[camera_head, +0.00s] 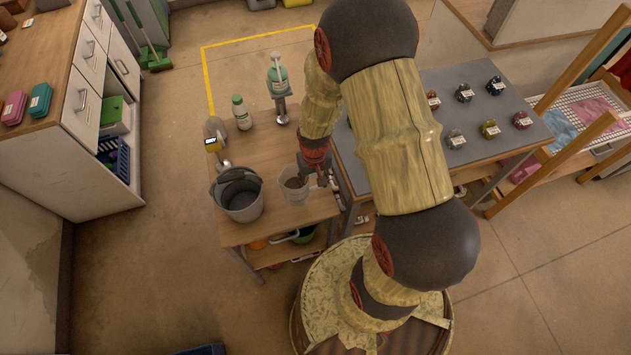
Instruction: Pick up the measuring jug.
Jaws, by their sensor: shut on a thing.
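The measuring jug (294,192) is a small pale, see-through vessel. It stands upright near the front right of the small wooden table (245,233), just right of a grey bucket. My gripper (313,176) reaches down from above right and is shut on the jug at its right side, near the rim. The fingertips are small and partly hidden by the gripper body. I cannot tell whether the jug's base touches the table top.
The grey bucket (240,199) stands close on the left. Behind are a white-green bottle (241,113), a pump bottle (278,80) and a scoop-like tool (215,145). A grey-topped table (430,82) with several small labelled jars adjoins on the right.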

